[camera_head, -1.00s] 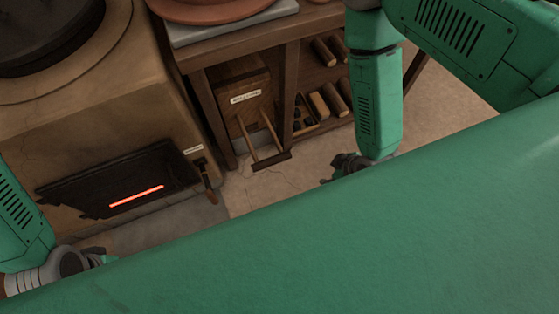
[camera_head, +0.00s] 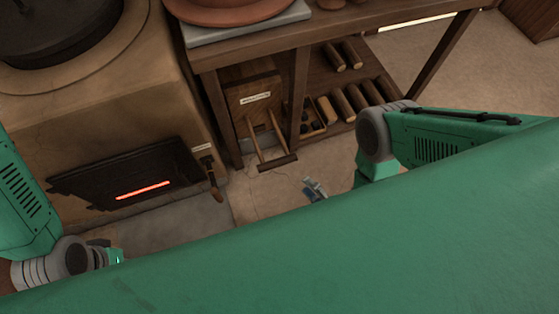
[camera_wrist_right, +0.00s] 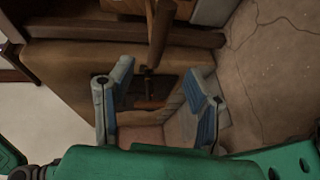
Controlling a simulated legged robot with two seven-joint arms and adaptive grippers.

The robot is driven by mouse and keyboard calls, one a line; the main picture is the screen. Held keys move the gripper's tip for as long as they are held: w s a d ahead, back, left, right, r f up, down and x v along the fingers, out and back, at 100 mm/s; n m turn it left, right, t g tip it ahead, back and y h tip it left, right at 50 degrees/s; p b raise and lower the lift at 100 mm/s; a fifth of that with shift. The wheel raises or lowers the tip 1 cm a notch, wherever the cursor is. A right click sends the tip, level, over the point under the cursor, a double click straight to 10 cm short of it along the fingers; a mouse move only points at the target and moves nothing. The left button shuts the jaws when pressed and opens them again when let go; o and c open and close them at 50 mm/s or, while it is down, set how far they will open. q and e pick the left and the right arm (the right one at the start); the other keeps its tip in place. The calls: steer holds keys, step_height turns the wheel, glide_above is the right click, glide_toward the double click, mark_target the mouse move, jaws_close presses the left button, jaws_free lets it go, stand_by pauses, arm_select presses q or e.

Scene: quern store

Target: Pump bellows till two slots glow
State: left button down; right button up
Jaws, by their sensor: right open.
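The wooden bellows (camera_head: 250,97) with a pale label sits under the bench, its handle (camera_head: 277,163) a crossbar on two rods reaching out over the floor. On the stove front, a dark grate (camera_head: 90,187) shows one glowing red slot (camera_head: 142,190). My right gripper (camera_head: 314,189) is open and empty, right of and slightly below the handle crossbar, apart from it in the picture. Its spread fingers (camera_wrist_right: 160,100) show in the right wrist view, with nothing between them. My left gripper (camera_head: 115,257) shows only partly at lower left, below the grate; its jaws are unclear.
The wooden bench (camera_head: 250,45) carries a terracotta dish (camera_head: 235,12) on a grey slab. Its lower shelf holds several wooden rollers (camera_head: 357,97). A short lever (camera_head: 214,185) hangs at the stove's right side.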

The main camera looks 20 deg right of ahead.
mark_target(280, 162)
steer(key=b+x, duration=0.4)
steer(key=x, duration=0.9)
steer(key=shift+f+b, duration=0.15)
steer(key=shift+b, duration=0.2)
jaws_close()
